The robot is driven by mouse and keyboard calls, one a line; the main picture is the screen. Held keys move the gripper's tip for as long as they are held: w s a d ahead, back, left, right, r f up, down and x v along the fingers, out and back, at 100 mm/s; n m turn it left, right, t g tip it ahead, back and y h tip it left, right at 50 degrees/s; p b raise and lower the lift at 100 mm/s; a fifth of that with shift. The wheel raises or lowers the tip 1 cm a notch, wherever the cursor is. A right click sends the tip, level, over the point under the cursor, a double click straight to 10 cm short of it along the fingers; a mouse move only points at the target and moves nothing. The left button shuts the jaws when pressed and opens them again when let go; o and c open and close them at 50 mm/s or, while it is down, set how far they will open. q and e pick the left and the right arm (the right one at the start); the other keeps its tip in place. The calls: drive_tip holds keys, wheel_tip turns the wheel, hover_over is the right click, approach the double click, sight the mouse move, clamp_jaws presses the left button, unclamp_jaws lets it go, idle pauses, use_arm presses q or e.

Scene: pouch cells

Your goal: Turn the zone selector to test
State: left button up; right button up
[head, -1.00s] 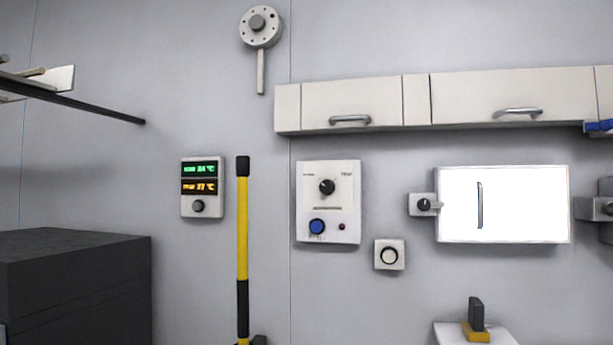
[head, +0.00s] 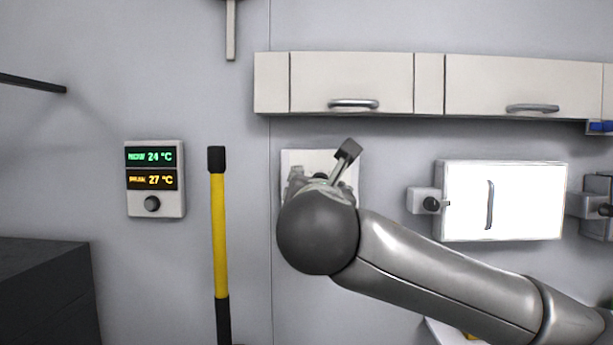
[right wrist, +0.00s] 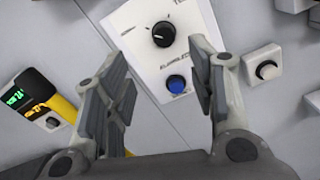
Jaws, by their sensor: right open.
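The white control panel (right wrist: 150,60) on the wall fills the upper middle of the right wrist view. It carries a black round knob (right wrist: 163,34) with a white mark and a blue button (right wrist: 176,84). Lettering beginning "TE" shows at its upper right; the rest is cut off. My right gripper (right wrist: 160,62) is open and empty, its fingers on either side of the panel's lower part, apart from the knob. In the head view my right arm hides most of the panel (head: 305,158), including the knob. My left gripper is not in view.
A temperature display box (head: 155,180) and a yellow-black pole (head: 220,230) stand left of the panel. Cabinets (head: 350,85) hang above. A bright white box (head: 530,200) is further right.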

use_arm(q)
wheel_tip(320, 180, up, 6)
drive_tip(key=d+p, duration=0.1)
drive_tip(key=p, duration=0.4)
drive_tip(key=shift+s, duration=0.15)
use_arm(e)
drive_tip(key=w, duration=1)
drive_tip(key=shift+w+d, duration=0.15)
drive_tip(key=shift+d, duration=0.2)
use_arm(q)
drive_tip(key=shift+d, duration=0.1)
use_arm(e)
drive_tip(key=c, duration=1)
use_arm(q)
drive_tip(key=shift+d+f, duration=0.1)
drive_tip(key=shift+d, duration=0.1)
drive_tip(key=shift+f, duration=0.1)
